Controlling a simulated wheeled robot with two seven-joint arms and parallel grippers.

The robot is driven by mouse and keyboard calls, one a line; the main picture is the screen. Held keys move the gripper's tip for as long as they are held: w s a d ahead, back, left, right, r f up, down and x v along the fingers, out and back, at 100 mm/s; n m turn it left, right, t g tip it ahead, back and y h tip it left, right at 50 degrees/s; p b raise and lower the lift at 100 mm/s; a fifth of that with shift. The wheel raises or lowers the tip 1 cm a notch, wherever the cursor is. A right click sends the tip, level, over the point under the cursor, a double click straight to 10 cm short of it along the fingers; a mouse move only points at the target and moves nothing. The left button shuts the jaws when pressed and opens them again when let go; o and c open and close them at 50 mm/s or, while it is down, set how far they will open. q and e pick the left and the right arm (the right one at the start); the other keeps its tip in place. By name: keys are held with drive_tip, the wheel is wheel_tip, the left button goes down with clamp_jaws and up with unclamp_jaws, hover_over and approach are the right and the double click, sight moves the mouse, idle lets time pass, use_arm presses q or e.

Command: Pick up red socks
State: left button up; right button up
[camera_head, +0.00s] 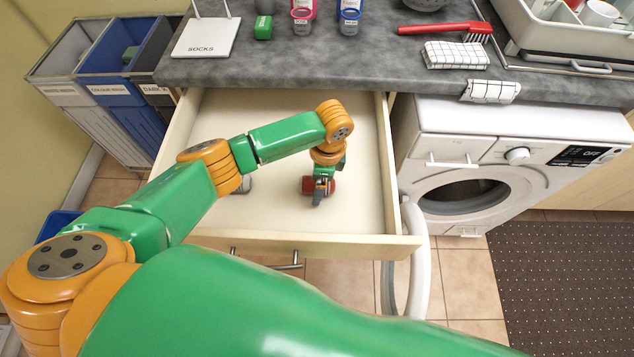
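Small red socks (307,185) lie in the open wooden drawer (290,120), right of its middle. My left arm comes in from the left and reaches down into the drawer. My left gripper (319,198) points down right at the red socks, with red showing on both sides of it. The gripper covers the middle of the socks. I cannot tell whether its fingers are closed around them. My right gripper is not in view.
A grey item (245,185) lies in the drawer, partly hidden by my arm. The washing machine (470,140) stands to the right with its door (419,270) swung open. Labelled laundry bins (105,62) stand left. The countertop (390,65) overhangs the drawer's back.

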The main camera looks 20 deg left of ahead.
use_arm(q)
drive_tip(key=shift+f, duration=0.15)
drive_tip(key=c, duration=1.4)
